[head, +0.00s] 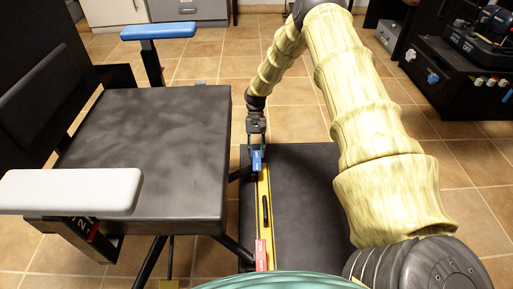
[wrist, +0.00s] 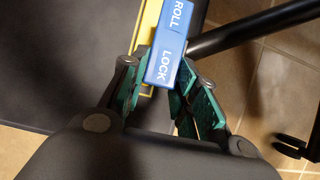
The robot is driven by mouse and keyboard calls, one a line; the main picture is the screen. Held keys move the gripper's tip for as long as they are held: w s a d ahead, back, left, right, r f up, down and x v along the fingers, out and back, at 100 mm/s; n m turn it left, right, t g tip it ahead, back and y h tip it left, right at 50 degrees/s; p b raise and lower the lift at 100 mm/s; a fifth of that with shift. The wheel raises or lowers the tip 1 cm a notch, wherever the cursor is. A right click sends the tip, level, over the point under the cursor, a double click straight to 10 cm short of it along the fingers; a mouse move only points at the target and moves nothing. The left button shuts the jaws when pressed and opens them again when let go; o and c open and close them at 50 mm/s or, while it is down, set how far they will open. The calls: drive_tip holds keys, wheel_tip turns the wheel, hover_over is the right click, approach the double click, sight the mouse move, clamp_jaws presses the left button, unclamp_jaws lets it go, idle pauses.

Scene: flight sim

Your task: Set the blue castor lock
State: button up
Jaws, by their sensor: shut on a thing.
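The blue castor lock (head: 257,161) is a small blue block at the far end of a yellow rail, beside the chair. In the wrist view the blue castor lock (wrist: 168,55) reads ROLL and LOCK, with the LOCK end nearer to me. My gripper (head: 257,146) reaches down to it from above. In the wrist view my gripper (wrist: 160,90) has its green-padded fingers on either side of the LOCK end, shut on it. The fingers hide part of the block's sides.
The yellow rail (head: 264,205) lies on a dark platform (head: 300,200) and carries a red-and-white labelled piece (head: 261,255) at its near end. The dark chair (head: 145,150) has a blue armrest (head: 158,31) and a white armrest (head: 70,191). A dark bar (wrist: 250,28) passes close to the lock.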

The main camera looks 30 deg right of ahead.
drive_tip(key=shift+d+f+g+y+p, duration=0.15)
drive_tip(key=shift+f+g+y+p, duration=0.5)
drive_tip(key=shift+g, duration=0.35)
drive_tip(key=shift+f+g+y+b, duration=0.2)
drive_tip(key=shift+g+y+b, duration=0.15)
drive_tip(key=shift+g, duration=0.25)
drive_tip(key=o, duration=1)
drive_tip(key=shift+w+r, duration=0.1)
drive_tip(key=shift+w, duration=0.05)
drive_tip(key=v, duration=1.1)
drive_tip(key=shift+w+d+r, duration=0.15)
drive_tip(key=shift+w+d, duration=0.05)
drive_tip(key=shift+w, duration=0.05)
